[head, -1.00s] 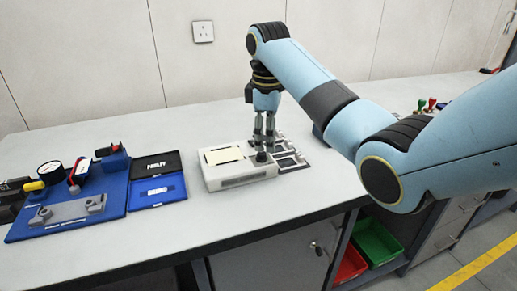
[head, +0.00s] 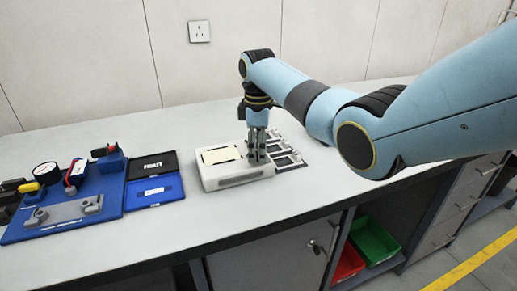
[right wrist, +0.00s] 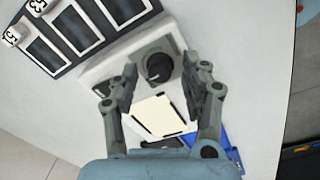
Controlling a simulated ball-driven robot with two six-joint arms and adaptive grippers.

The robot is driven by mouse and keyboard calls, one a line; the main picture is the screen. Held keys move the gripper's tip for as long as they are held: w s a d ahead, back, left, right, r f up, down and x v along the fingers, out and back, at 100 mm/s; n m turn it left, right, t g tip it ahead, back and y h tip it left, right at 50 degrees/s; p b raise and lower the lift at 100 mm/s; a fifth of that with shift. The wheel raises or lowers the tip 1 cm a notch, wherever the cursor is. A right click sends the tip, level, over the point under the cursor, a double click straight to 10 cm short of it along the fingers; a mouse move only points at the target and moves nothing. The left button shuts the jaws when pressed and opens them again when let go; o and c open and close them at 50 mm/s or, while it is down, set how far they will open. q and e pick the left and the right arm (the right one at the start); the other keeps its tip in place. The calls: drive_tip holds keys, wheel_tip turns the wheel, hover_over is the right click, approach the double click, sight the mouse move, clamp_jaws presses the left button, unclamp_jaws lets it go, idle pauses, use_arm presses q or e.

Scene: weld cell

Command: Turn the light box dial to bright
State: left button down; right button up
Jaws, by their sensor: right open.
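The light box (head: 236,178) is a white box with a pale cream panel (head: 221,155) on top, standing on the bench. Its dial (right wrist: 158,68) is a round black knob on a dark grey plate, seen in the right wrist view. My right gripper (head: 257,158) points down over the right end of the box and hides the dial in the head view. In the right wrist view its open fingers (right wrist: 130,88) are apart on either side of the dial, with nothing clearly gripped. My left gripper is not in view.
A grey rack with dark slots (head: 288,155) lies right of the box. A blue and black open case (head: 155,191) and a blue fixture board (head: 112,205) with a gauge stand to the left. The bench front (head: 230,222) is clear.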

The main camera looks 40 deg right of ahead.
drive_tip(key=shift+c, duration=0.2)
clamp_jaws()
idle(0.3)
